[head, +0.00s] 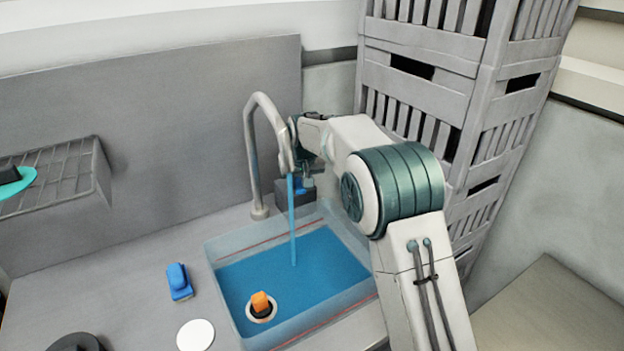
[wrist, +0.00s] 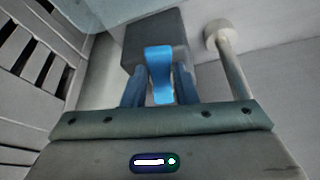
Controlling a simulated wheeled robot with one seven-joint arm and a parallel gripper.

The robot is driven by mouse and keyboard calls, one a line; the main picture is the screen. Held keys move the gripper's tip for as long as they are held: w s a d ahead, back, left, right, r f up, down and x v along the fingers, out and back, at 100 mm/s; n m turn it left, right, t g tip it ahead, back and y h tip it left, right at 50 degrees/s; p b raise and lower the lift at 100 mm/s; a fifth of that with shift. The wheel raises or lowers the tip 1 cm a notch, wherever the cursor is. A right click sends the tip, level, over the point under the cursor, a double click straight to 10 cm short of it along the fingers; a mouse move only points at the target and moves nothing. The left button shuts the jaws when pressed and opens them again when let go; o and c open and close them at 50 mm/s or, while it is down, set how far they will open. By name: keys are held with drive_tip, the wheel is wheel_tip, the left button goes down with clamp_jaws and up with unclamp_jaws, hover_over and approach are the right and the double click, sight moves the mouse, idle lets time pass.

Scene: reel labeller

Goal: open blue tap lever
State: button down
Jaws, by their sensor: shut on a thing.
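The blue tap lever (wrist: 159,68) sits on a dark grey block (wrist: 185,32) in the wrist view. My gripper (wrist: 158,86) is shut on the lever, with one finger on each side of it. In the head view my gripper (head: 307,183) is behind the tap spout, and the arm hides most of the lever. The curved grey tap (head: 250,150) stands at the back of the basin. A blue stream of water (head: 292,225) runs from its spout into the basin.
The clear-walled basin (head: 225,245) holds blue water, with an orange plug (head: 260,301) in it. A blue item (head: 179,281) and a white disc (head: 195,335) lie on the counter to the left. Stacked grey crates (head: 420,75) stand close on the right. A wire rack (head: 70,175) is at far left.

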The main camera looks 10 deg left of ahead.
drive_tip(key=shift+s+a, duration=0.1)
drive_tip(key=shift+a, duration=0.05)
drive_tip(key=c, duration=1.1)
unclamp_jaws()
drive_tip(key=shift+a, duration=0.1)
drive_tip(key=shift+c, duration=0.2)
drive_tip(key=shift+d, duration=0.2)
drive_tip(key=shift+r, duration=0.25)
drive_tip(key=b+v, duration=0.1)
drive_tip(key=v, duration=1)
drive_tip(key=shift+s+r, duration=0.2)
